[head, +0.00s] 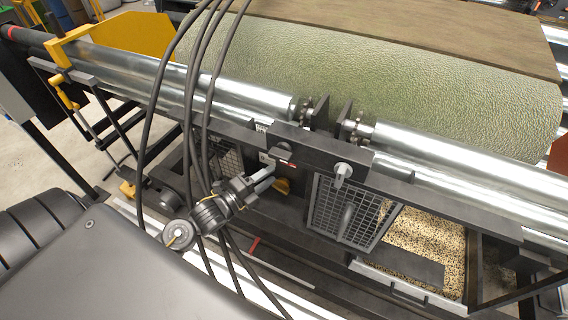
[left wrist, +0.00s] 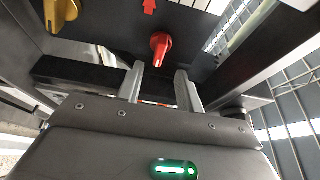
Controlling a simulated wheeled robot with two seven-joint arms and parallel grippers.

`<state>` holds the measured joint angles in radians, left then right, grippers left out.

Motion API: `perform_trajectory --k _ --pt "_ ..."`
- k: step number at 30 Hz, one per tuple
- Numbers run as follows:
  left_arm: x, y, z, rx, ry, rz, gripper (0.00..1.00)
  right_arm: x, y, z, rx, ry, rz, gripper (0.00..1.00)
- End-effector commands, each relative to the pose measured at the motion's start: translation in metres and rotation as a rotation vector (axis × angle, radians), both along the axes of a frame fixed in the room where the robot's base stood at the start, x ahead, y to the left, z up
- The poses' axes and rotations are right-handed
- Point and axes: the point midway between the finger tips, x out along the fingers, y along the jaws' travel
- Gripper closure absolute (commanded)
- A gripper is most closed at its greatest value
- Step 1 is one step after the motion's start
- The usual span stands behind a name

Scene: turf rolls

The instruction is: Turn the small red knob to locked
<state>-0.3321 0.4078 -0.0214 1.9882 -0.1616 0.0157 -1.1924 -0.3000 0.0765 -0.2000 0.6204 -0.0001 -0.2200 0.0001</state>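The small red knob (left wrist: 160,46) shows in the left wrist view on a dark panel, below a red arrow mark (left wrist: 149,6). Its narrow grip hangs toward my gripper. My left gripper (left wrist: 159,77) has its two fingers apart, with a clear gap between them. The knob is just beyond the fingertips, roughly in line with the gap; I see no contact. In the head view my left gripper (head: 266,178) points at the dark machine frame under the roller. The red knob cannot be made out there. My right gripper is in neither view.
A larger yellow knob (left wrist: 62,12) is left of the red one. A wire mesh guard (head: 343,213) and a grey handle (head: 343,172) are right of my gripper in the head view. Black cables (head: 190,100) hang before the steel roller (head: 135,68). A turf roll (head: 400,75) lies behind.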

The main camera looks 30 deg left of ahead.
Motion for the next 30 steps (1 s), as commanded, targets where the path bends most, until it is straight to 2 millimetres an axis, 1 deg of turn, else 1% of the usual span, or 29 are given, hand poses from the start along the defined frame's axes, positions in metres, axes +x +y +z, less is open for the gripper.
perform_trajectory --k 1,3,6,10,15,23,26,30 --pt "0.011 -0.003 0.004 -0.002 -0.003 0.002 0.64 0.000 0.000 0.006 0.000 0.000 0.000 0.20" --pt "0.024 -0.008 0.004 -0.002 -0.003 0.002 0.64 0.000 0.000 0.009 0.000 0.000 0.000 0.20" --pt "0.039 -0.014 0.003 -0.002 0.001 0.001 0.64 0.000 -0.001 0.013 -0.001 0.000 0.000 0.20" --pt "0.054 -0.018 0.002 -0.001 0.000 0.002 0.64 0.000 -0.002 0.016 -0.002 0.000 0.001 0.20" --pt "0.063 -0.022 0.001 -0.001 0.000 0.001 0.64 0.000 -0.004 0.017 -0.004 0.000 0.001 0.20" --pt "0.064 -0.022 0.000 -0.001 0.001 0.001 0.64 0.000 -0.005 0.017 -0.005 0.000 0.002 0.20" --pt "0.064 -0.022 0.000 -0.001 0.001 0.001 0.74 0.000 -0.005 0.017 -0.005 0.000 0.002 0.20" --pt "0.064 -0.022 0.000 -0.001 0.001 0.001 0.92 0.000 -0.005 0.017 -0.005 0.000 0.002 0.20"
